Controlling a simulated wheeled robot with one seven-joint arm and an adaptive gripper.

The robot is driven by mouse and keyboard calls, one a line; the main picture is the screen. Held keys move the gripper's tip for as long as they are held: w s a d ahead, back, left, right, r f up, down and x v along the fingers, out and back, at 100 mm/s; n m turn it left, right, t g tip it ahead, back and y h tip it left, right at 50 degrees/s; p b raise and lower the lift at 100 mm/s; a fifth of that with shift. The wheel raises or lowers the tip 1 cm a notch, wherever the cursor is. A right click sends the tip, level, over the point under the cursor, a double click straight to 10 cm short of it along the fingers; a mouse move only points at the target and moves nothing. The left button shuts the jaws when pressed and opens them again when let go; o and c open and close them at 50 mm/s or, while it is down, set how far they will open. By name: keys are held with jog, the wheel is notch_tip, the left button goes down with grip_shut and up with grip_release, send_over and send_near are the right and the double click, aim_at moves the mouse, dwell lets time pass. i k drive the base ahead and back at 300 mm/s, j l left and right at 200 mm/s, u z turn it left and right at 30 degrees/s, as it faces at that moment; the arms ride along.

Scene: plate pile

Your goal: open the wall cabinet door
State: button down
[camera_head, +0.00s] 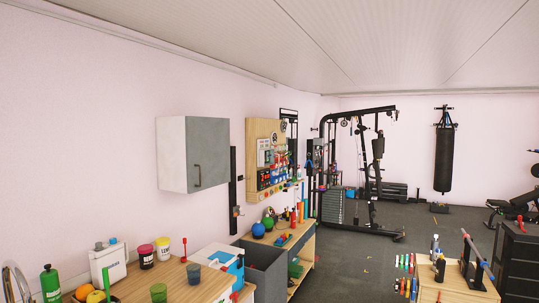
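The wall cabinet (172,155) hangs on the pink wall, left of the middle of the head view. Its side panel is white. Its grey door (208,150) faces right and looks closed flat against the cabinet body. A dark bar handle (198,176) sits low on the door, towards its left edge. My gripper does not show in this view, so I cannot see where it is relative to the handle.
Below the cabinet, a wooden counter (188,288) holds cups, jars, fruit and a green bottle (50,284). A pegboard (252,160) hangs to the right. Gym equipment (372,165) stands farther back. Dark floor (350,262) lies open in the middle.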

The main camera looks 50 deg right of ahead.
aim_at(208, 140)
jog(key=z, duration=1)
jog(key=i+l+u, duration=0.1)
jog(key=i, duration=0.75)
